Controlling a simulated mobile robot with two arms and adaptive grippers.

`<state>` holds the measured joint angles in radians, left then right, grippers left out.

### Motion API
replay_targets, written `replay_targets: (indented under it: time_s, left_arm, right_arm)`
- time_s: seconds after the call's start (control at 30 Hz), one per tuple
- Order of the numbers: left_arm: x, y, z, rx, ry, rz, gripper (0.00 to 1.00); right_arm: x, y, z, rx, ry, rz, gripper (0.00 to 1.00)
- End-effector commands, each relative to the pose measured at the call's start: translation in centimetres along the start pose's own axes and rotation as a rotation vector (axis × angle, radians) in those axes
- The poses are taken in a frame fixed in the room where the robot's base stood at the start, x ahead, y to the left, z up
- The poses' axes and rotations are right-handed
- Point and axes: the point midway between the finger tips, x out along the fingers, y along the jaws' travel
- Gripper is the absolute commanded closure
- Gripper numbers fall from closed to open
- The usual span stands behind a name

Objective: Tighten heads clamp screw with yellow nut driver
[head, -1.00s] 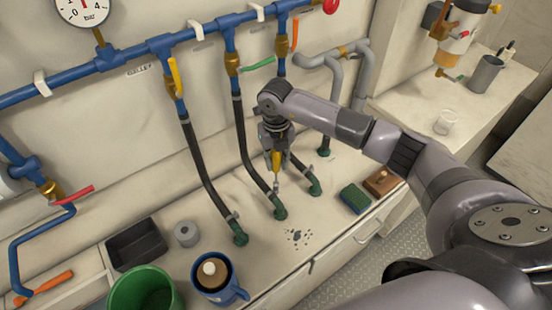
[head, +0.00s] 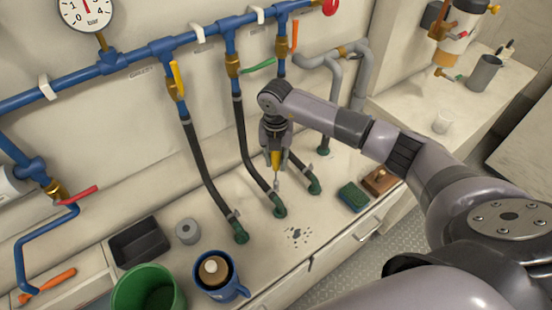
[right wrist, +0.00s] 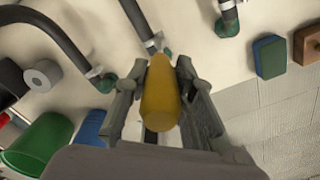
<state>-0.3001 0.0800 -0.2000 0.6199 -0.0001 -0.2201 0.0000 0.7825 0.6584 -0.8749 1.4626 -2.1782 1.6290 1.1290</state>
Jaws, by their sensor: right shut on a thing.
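My right gripper (head: 275,152) points down and is shut on the yellow nut driver (head: 276,160). The driver's yellow handle (right wrist: 161,95) lies between the fingers in the right wrist view. Its shaft points down at the lower end of the middle black hose (head: 249,155), close to the clamp there. I cannot tell whether the tip sits on the screw. This hose runs from the green-handled valve (head: 259,67) to a green fitting (head: 280,211). Two more black hoses end in green fittings, at left (head: 240,236) and right (head: 314,187). My left gripper is not in view.
A green-blue sponge (head: 354,197) and brown block (head: 379,182) lie at right. Dark specks mark the bench between.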

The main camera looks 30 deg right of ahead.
Motion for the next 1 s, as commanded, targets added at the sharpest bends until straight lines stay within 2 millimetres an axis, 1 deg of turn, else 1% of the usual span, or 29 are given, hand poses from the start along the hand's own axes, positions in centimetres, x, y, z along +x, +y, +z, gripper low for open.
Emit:
replay_targets:
  time_s: [0.1, 0.8, 1.0]
  left_arm:
    - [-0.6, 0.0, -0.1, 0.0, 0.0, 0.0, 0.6]
    - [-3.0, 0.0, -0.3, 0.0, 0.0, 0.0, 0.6]
    - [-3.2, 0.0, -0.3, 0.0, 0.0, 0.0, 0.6]
  right_arm:
    - [-0.9, 0.0, 0.0, 0.0, -0.001, 0.0, 1.0]
    - [-4.3, 0.0, 0.0, -0.001, 0.0, 0.0, 1.0]
    - [-4.7, 0.0, 0.0, -0.001, 0.0, 0.0, 1.0]
